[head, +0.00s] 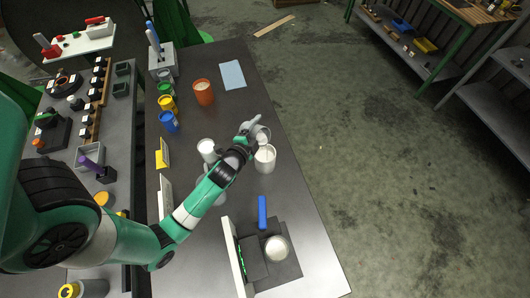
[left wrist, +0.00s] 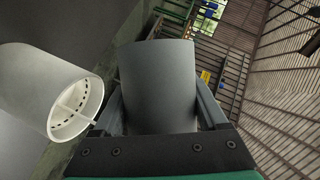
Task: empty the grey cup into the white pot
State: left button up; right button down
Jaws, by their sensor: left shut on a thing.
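My left gripper (head: 250,135) is shut on the grey cup (head: 262,134), and it holds the cup tilted at the white pot (head: 265,158). The white pot stands upright on the dark table near its right edge. In the left wrist view the grey cup (left wrist: 158,85) fills the space between the fingers. A white cylinder with a slotted inner rim (left wrist: 45,90), which looks like the pot, is to its left there. The cup's inside is hidden, and I cannot tell how much it holds. My right gripper is not in view.
A white-topped cup (head: 206,148) stands left of the pot, near my forearm. A blue bar (head: 262,212) and a round white item (head: 277,247) are at the front. An orange cup (head: 203,92) and a light blue sheet (head: 232,75) lie farther back.

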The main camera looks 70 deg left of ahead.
pick_arm(q)
jog(key=shift+f+m+y+b, duration=0.4)
jog(key=shift+m+b, duration=0.25)
jog(key=shift+b, duration=0.85)
jog(key=shift+f+m+y+b, duration=0.35)
jog(key=shift+m+b, duration=0.3)
jog(key=shift+b, duration=0.85)
dwell(2.4)
jog(key=shift+d+r+m+y+b, duration=0.15)
jog(key=shift+r+m+y+b, duration=0.2)
jog(key=shift+r+m+y, duration=0.25)
dwell(2.0)
